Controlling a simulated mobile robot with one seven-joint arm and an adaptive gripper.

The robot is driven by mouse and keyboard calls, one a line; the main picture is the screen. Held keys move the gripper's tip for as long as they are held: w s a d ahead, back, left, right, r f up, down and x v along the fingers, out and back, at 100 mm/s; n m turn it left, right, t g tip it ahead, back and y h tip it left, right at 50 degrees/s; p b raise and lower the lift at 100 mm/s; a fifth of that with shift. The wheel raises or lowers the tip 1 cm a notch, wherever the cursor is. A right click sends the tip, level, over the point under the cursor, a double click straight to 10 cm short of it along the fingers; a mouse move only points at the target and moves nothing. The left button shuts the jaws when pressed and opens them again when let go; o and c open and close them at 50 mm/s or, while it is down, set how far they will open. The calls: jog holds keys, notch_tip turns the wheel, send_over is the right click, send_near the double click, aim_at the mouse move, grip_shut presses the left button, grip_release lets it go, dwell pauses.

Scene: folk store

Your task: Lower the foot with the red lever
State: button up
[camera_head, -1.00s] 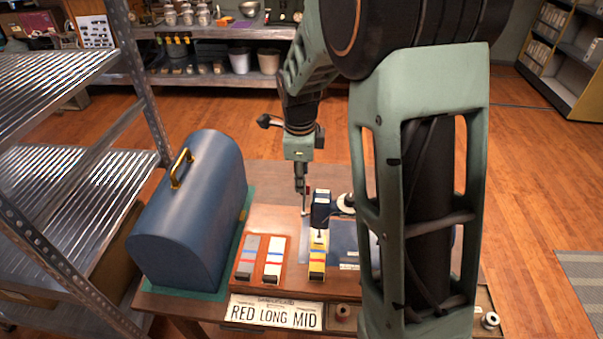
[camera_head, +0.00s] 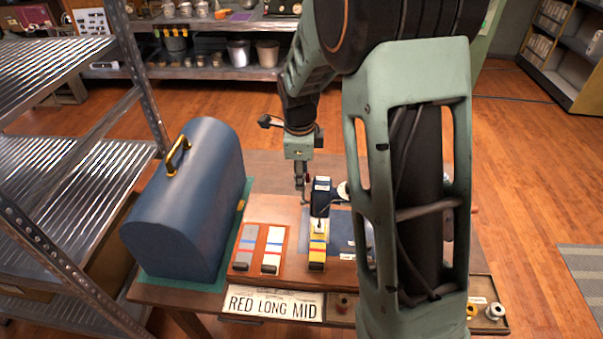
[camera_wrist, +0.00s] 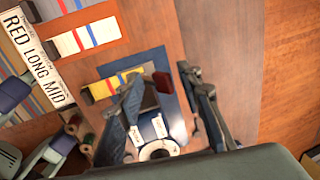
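A small dark-blue sewing machine (camera_head: 320,198) stands on the wooden table, with a yellow striped cloth strip (camera_head: 317,252) at its front; the strip also shows in the wrist view (camera_wrist: 103,89). A dark red lever end (camera_wrist: 162,83) shows in the wrist view, between my fingertips. My gripper (camera_head: 303,192) is just left of and behind the machine head, pointing down. In the wrist view its fingers (camera_wrist: 160,78) are apart, one on each side of the red lever; contact cannot be told. The foot itself is hidden.
A blue domed case (camera_head: 190,200) stands at the table's left. Grey and white striped samples (camera_head: 272,250) lie on a wooden board. A card (camera_head: 272,304) reads RED LONG MID. Thread spools (camera_head: 494,312) sit in the front tray. A metal shelf (camera_head: 70,170) rises at left.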

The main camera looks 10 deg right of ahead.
jog(key=shift+s+r, duration=0.1)
jog(key=shift+s, duration=0.05)
jog(key=s+a+b, duration=0.2)
jog(key=s, duration=0.5)
jog(key=shift+a+f, duration=0.2)
jog(key=shift+f, duration=0.2)
dwell(1.3)
jog(key=shift+r, duration=0.15)
jog(key=shift+w+d+r, duration=0.1)
jog(key=shift+w+r, duration=0.05)
jog(key=shift+w, duration=0.1)
dwell(0.5)
notch_tip(320, 180, up, 8)
jog(key=s+p, duration=0.1)
jog(key=p, duration=0.4)
jog(key=shift+s+a+p, duration=0.25)
jog(key=shift+p, duration=0.05)
